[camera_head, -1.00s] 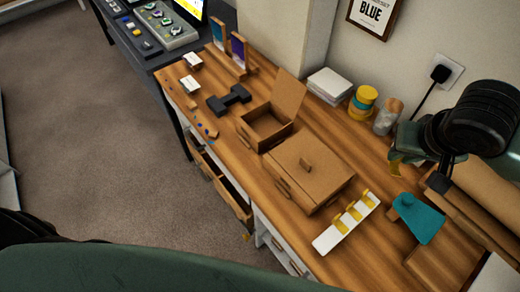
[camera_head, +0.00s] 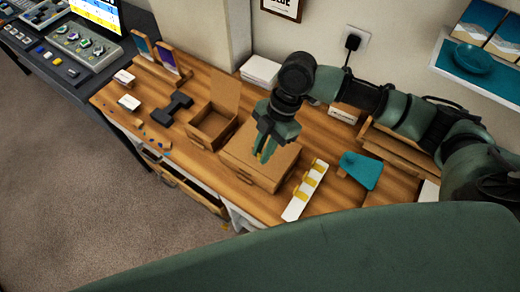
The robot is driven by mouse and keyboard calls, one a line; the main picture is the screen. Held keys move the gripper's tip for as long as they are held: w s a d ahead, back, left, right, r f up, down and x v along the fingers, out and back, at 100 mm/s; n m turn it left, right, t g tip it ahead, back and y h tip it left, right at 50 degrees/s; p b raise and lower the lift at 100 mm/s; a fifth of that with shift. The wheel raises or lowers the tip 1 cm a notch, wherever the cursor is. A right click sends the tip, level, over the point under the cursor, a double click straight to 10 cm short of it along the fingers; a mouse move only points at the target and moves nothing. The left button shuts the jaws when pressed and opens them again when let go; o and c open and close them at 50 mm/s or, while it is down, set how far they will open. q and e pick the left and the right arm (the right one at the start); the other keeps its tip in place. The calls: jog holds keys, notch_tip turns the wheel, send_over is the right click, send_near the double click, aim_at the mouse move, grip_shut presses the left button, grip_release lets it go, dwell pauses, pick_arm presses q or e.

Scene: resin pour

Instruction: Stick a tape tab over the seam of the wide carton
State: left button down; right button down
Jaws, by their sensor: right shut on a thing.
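The wide carton (camera_head: 286,160) is a closed brown box on the wooden bench. A white strip (camera_head: 293,209) with several yellow tape tabs (camera_head: 308,181) lies just right of the carton. My left gripper is not in view.
An open brown box (camera_head: 211,128) with a raised flap stands left of the carton. A black dumbbell-shaped object (camera_head: 170,109) lies further left. A teal piece (camera_head: 361,170) lies to the right. A wall shelf (camera_head: 450,62) is at upper right.

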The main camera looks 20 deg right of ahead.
jog(key=a+n+g, duration=0.1)
jog(key=n, duration=0.2)
jog(key=b, duration=0.6)
send_over(260, 178)
jog(key=shift+h, duration=0.4)
notch_tip(260, 178, down, 8)
jog(key=shift+r, duration=0.15)
jog(key=shift+f, duration=0.25)
jog(key=shift+f, duration=0.3)
dwell(0.9)
jog(key=c, duration=1.3)
grip_release()
jog(key=shift+o, duration=0.2)
jog(key=shift+r, duration=0.1)
